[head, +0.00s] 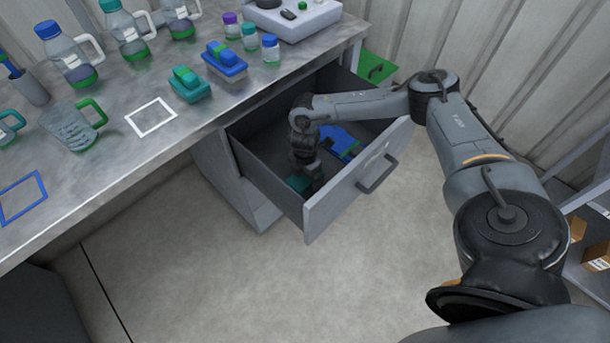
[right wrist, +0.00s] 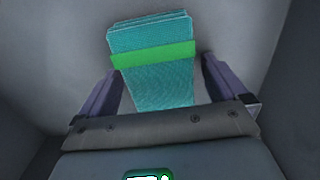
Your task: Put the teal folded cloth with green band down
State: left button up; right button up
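The teal folded cloth with green band (right wrist: 152,80) lies in the open grey drawer, seen in the right wrist view between the fingers of my right gripper (right wrist: 161,66). Gaps show between the cloth and both fingers, wider on the right side, so the gripper looks open around it. In the head view the right gripper (head: 304,172) points down into the front left part of the drawer (head: 262,152). A bit of teal cloth (head: 298,184) shows under it; the rest is hidden by the gripper. My left gripper is out of view.
The drawer's front panel (head: 345,195) and walls surround the gripper. On the bench stand bottles, jars, a jug (head: 75,122) and folded cloths (head: 224,60). A white outlined square (head: 151,117) is empty.

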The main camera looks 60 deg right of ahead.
jog(key=shift+r, duration=0.2)
notch_tip(320, 180, up, 12)
jog(key=p, duration=0.5)
dwell(0.4)
